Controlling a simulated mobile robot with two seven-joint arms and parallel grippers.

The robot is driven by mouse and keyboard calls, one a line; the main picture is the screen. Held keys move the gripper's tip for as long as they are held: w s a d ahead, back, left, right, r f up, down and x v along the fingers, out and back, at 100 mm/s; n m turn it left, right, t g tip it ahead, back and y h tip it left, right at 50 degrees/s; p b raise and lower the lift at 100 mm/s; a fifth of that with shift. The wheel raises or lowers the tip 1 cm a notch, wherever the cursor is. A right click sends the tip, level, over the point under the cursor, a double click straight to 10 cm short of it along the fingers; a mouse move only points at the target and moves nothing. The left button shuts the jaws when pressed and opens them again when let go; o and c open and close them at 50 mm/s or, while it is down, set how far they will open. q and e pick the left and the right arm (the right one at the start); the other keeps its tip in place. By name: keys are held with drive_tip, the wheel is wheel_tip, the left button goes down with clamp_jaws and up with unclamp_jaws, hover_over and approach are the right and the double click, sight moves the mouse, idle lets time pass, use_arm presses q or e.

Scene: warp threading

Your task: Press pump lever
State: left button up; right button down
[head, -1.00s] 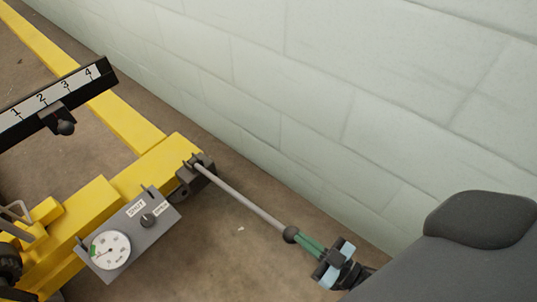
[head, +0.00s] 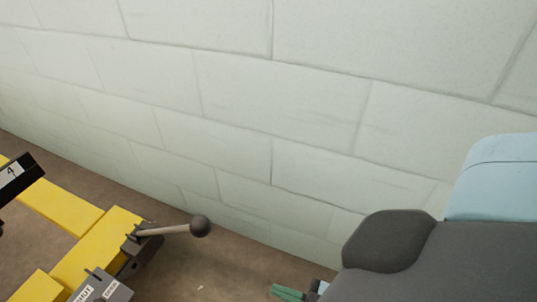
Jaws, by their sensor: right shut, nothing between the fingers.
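The pump lever (head: 170,229) is a grey rod with a dark ball knob (head: 200,226) at its free end. It comes out of a dark pivot block (head: 130,249) on the yellow frame (head: 95,246) and points right, looking short in this view. My right gripper (head: 283,292) is at the bottom edge, below and to the right of the knob and apart from it. Its green fingers are shut and empty, and most of the gripper is cut off by the frame edge and hidden behind my arm. My left gripper is not in view.
A grey panel (head: 101,288) with a "SHUT" label is partly in view at the bottom left. A black scale bar (head: 20,178) with the number 4 juts in at the left. A pale block wall (head: 230,110) stands behind. Bare floor (head: 215,268) lies between lever and gripper.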

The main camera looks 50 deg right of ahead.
drive_tip(key=shift+f+v, duration=0.15)
drive_tip(key=shift+v, duration=1.15)
drive_tip(key=shift+f+v, duration=0.2)
drive_tip(key=shift+v, duration=1.05)
